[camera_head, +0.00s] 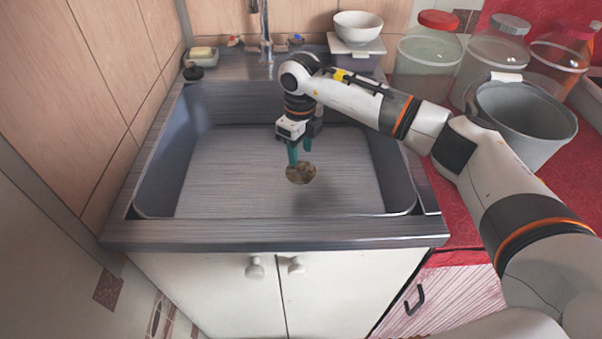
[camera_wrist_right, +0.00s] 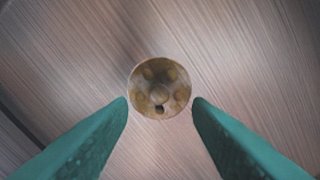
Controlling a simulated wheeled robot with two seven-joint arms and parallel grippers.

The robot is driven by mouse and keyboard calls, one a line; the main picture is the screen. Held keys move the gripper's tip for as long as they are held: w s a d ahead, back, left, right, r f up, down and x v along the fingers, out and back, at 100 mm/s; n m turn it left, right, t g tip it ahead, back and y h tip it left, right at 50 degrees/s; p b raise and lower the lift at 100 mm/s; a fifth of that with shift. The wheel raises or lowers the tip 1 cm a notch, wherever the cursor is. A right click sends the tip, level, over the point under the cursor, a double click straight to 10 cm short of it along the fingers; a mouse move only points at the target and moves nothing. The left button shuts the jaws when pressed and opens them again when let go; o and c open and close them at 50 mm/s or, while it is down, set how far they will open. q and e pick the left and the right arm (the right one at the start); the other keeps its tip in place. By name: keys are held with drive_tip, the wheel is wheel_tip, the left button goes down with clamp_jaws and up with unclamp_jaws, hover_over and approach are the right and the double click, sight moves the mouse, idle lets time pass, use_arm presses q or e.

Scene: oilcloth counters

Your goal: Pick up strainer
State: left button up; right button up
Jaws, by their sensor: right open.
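The strainer (camera_head: 301,173) is a small round brownish disc with several holes, lying on the floor of the metal sink (camera_head: 240,190). In the right wrist view the strainer (camera_wrist_right: 159,88) shows just beyond and between the fingertips. My right gripper (camera_head: 299,152) is over the sink, pointing down, with green fingers. It is open and empty, and the fingers are apart from the strainer as far as I can see. In the right wrist view the open fingertips (camera_wrist_right: 159,104) stand either side of the strainer's lower edge. My left gripper is not in view.
The sink walls rise around the strainer, and its floor is otherwise bare. A faucet (camera_head: 265,35) stands behind. A white bowl (camera_head: 357,27) is at the back right. A grey bucket (camera_head: 525,118) and glass jars (camera_head: 430,55) stand on the red counter at right.

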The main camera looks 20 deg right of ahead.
sight(301, 166)
wheel_tip(301, 166, down, 5)
drive_tip(key=shift+d, duration=0.1)
drive_tip(key=shift+s, duration=0.1)
drive_tip(key=shift+c, duration=0.6)
drive_tip(key=shift+r, duration=0.1)
clamp_jaws()
